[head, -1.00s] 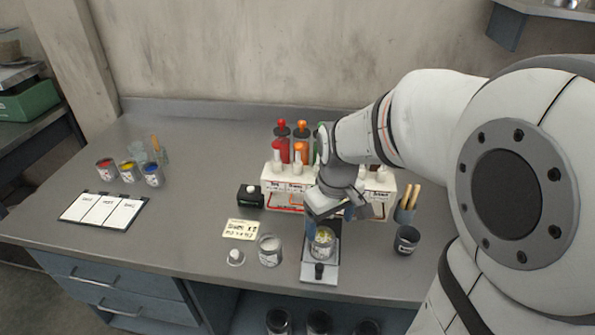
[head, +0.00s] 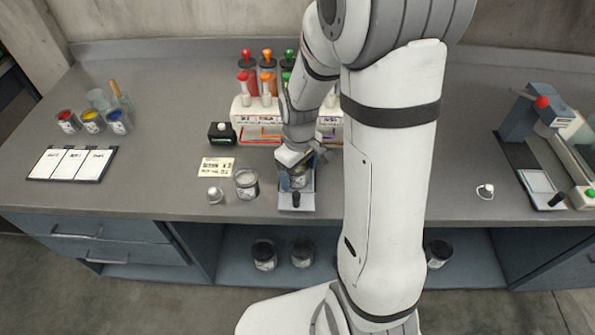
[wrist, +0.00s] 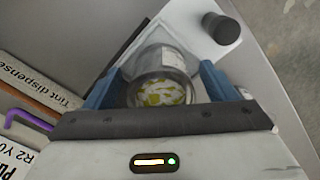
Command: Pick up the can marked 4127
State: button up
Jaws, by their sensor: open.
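A clear can with yellow and white contents (wrist: 160,92) stands on a small grey stand with a black knob (head: 296,204). The same can shows in the head view (head: 299,181), partly hidden by my gripper. My gripper (wrist: 162,72) is open, with one blue finger on each side of this can. I cannot tell whether the fingers touch it. No marking 4127 is legible on any can. A can with pale contents (head: 247,187) stands to the left of the stand. Dark-topped cans (head: 264,258) stand on the shelf below.
A rack of tint bottles (head: 262,118) stands behind my gripper. Red, yellow and blue paint cups (head: 92,121) and a chart board (head: 72,164) are at the left. A press-like device (head: 530,122) is at the right. The bench front is mostly clear.

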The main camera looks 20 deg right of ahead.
jog(key=c, duration=1.2)
jog(key=shift+o, duration=0.2)
